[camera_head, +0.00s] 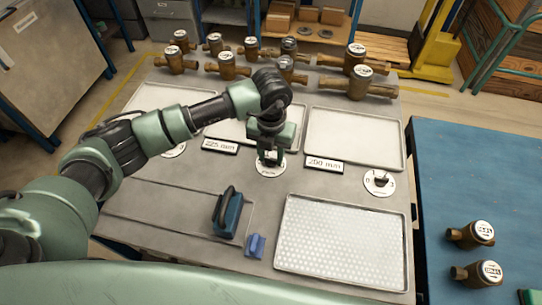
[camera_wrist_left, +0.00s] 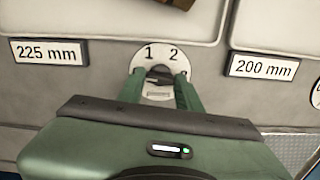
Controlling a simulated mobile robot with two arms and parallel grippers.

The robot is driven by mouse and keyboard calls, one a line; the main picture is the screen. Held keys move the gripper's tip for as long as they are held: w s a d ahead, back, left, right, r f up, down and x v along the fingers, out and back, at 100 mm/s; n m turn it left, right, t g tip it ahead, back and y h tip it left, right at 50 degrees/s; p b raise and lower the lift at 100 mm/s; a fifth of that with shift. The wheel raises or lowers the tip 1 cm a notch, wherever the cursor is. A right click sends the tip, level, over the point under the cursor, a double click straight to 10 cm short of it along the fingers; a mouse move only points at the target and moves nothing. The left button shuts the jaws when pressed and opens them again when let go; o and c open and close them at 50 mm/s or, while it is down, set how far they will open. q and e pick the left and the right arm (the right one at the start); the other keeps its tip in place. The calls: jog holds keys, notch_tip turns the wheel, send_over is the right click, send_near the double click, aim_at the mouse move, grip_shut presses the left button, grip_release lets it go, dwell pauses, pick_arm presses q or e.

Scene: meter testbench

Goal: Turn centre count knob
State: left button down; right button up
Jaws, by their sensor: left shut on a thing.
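The centre count knob (camera_wrist_left: 158,74) is a dark knob on a round white dial (camera_wrist_left: 161,56) marked 1 and 2, seen in the left wrist view. The dial also shows in the head view (camera_head: 270,171), partly covered by my left gripper. My left gripper (camera_head: 270,158) points down over the dial. In the left wrist view, its two green fingers (camera_wrist_left: 160,78) stand on either side of the knob and are shut on it. The knob's exact pointing direction is hard to tell. My right gripper is not in view.
Labels reading 225 mm (camera_head: 220,146) and 200 mm (camera_head: 325,163) flank the dial. Another dial (camera_head: 379,182) sits at right. Blue tools (camera_head: 227,212) and a perforated tray (camera_head: 343,240) lie in front. Several brass meters (camera_head: 359,82) stand behind. A blue table (camera_head: 480,180) is at right.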

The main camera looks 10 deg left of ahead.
aim_at(271, 158)
pick_arm(q)
jog(key=m+b, duration=0.4)
jog(key=b, duration=0.1)
jog(key=m+b, duration=0.4)
jog(key=b, duration=0.1)
jog(key=shift+w+f+b, duration=0.1)
jog(key=shift+f+b, duration=0.1)
jog(key=shift+b, duration=0.2)
jog(key=shift+r+m+b, duration=0.2)
jog(key=shift+m+b, duration=1.05)
jog(key=shift+m, duration=0.15)
jog(key=shift+r, duration=0.1)
jog(key=c, duration=1)
grip_release()
jog(key=shift+o, duration=0.2)
notch_tip(271, 158, up, 8)
jog(key=shift+f+b, duration=0.15)
jog(key=shift+b, duration=0.5)
